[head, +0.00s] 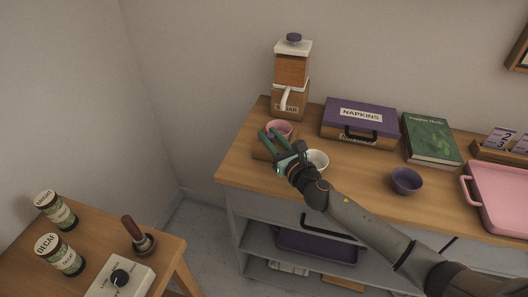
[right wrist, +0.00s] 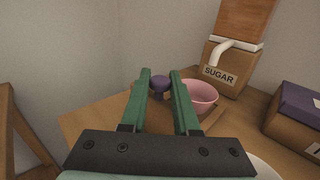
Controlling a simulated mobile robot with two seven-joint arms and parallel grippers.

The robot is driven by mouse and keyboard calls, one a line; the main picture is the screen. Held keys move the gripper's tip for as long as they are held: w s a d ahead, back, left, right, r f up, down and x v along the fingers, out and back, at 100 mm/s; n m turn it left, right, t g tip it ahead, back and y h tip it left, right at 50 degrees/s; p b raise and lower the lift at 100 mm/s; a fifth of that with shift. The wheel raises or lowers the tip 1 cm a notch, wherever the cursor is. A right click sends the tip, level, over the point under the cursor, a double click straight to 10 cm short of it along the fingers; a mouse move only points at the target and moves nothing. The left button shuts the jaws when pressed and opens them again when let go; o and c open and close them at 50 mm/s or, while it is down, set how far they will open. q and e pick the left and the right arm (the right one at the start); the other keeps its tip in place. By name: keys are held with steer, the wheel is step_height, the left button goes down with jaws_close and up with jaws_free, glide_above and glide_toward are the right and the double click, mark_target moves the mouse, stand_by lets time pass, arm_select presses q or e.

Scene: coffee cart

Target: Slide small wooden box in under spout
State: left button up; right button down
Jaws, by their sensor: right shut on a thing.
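The small wooden box (head: 260,152) lies low on the cart top near its left end, partly hidden by my right gripper. A pink bowl (head: 279,127) appears to stand on or in it; I cannot tell which. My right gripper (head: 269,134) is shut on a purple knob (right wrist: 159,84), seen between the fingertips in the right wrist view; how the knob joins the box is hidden. The sugar dispenser (head: 291,72) stands behind, its white spout (head: 285,100) pointing down near the bowl's far side. My left gripper is not in view.
A white bowl (head: 317,160) stands close to the right of my gripper. The napkins box (head: 360,116), a green book (head: 431,138), a purple bowl (head: 406,181) and a pink tray (head: 502,190) are farther right. The cart's left edge is close.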

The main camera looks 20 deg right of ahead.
steer(key=w+d, duration=0.2)
steer(key=w, duration=0.1)
steer(key=shift+w+d+b, duration=0.2)
steer(key=shift+w+b, duration=0.1)
steer(key=shift+d+r, duration=0.1)
steer(key=shift+d, duration=0.05)
steer(key=c, duration=0.7)
jaws_free()
steer(key=shift+w, duration=0.15)
steer(key=shift+o, duration=0.2)
steer(key=s, duration=0.3)
steer(key=s+d, duration=0.1)
steer(key=s, duration=0.3)
steer(key=s+d, duration=0.1)
steer(key=s, duration=0.3)
steer(key=shift+f, duration=0.2)
steer(key=shift+s+d+r, duration=0.1)
steer(key=shift+s+d, duration=0.05)
steer(key=shift+s, duration=0.55)
